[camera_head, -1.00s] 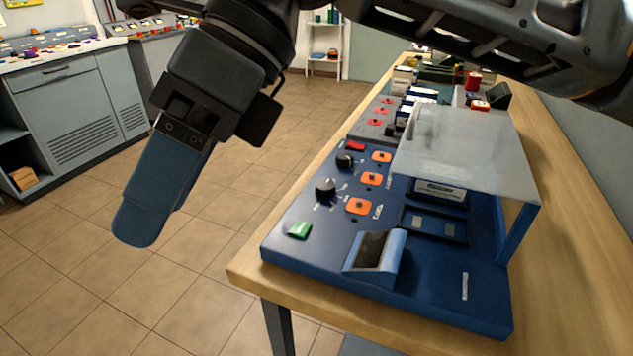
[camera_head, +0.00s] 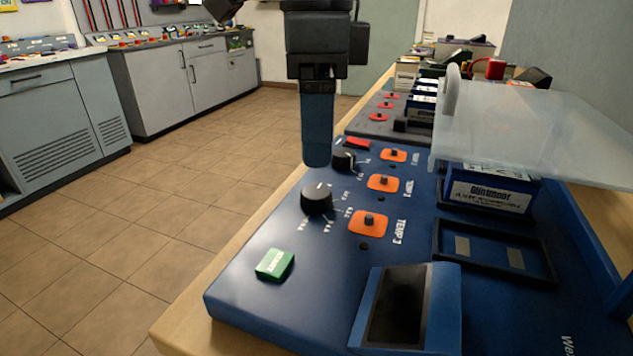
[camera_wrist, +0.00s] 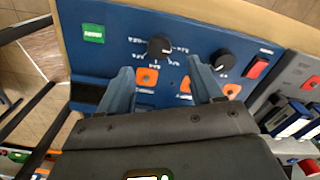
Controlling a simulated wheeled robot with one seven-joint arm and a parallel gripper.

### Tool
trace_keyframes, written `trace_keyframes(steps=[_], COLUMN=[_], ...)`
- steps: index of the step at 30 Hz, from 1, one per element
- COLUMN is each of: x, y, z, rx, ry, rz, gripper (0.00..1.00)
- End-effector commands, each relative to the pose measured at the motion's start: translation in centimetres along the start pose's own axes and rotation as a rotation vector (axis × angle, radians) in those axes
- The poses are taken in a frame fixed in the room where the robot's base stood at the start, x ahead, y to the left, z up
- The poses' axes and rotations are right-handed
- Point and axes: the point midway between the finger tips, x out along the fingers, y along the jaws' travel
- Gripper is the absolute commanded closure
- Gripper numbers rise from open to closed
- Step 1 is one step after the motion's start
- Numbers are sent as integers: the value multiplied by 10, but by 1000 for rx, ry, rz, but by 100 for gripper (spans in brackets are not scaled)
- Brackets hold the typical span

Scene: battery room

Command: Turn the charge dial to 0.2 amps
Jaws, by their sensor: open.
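A blue charger panel (camera_head: 270,300) carries two black dials. The nearer dial (camera_head: 317,199) has small white markings around it that I cannot read surely. The farther dial (camera_head: 344,160) sits by a red switch (camera_head: 357,142). In the wrist view the nearer dial (camera_wrist: 160,47) is at top centre, with the farther dial (camera_wrist: 222,61) to its right. I cannot read which dial is the charge dial. My gripper (camera_head: 317,160) points down near the dials, apart from them as far as I can tell. In the wrist view my gripper (camera_wrist: 162,80) is open and empty.
A green button (camera_head: 275,264) and orange-backed switches (camera_head: 368,223) flank the dials. A dark-faced display box (camera_head: 405,310) stands in front. A translucent cover (camera_head: 540,130) overhangs a battery (camera_head: 490,190) at right. Open floor (camera_head: 150,230) lies left.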

Motion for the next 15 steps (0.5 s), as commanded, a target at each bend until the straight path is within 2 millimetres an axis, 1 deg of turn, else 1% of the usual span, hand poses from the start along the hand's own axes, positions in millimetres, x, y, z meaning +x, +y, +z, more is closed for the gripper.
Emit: trace_keyframes(steps=[9, 12, 15], x=[48, 60, 68], y=[1, 1, 1], z=[0, 1, 1], rx=[-2, -2, -2], ry=[-1, -2, -2], rz=[4, 3, 2], gripper=[35, 35, 35])
